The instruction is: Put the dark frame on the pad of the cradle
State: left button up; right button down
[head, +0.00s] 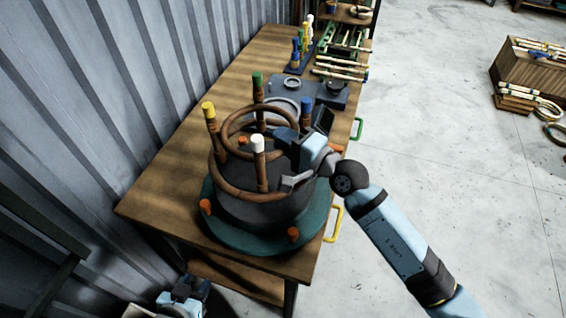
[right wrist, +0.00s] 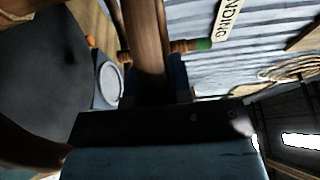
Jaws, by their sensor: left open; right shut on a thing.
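The dark frame (head: 232,186) is brown rattan with two rings and upright posts tipped yellow, green, white and blue. It stands upright over the cradle, a teal round base (head: 222,236) with orange pegs and a dark drum-like pad (head: 235,212). Its lower ring is around or on the pad's top; I cannot tell if it touches. My right gripper (head: 283,150) is shut on a brown rattan part of the frame at its right side. In the right wrist view that part (right wrist: 148,40) runs between the fingers (right wrist: 155,88). My left gripper (head: 183,292) is open, low beside the table.
The wooden table (head: 165,170) stands against a corrugated wall. A blue-grey fixture (head: 325,93) is behind the cradle, with rattan sticks (head: 340,70) farther back. Yellow (head: 336,224) and green (head: 357,128) handles stick out at the right edge.

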notch_tip(320, 180, down, 4)
jog(key=shift+r+b, duration=0.2)
jog(key=shift+b, duration=0.1)
jog(key=shift+f+b, duration=0.55)
jog(key=shift+f, duration=1.5)
jog(key=shift+f, duration=0.15)
jog(key=c, duration=1)
grip_release()
jog(key=shift+c, duration=0.2)
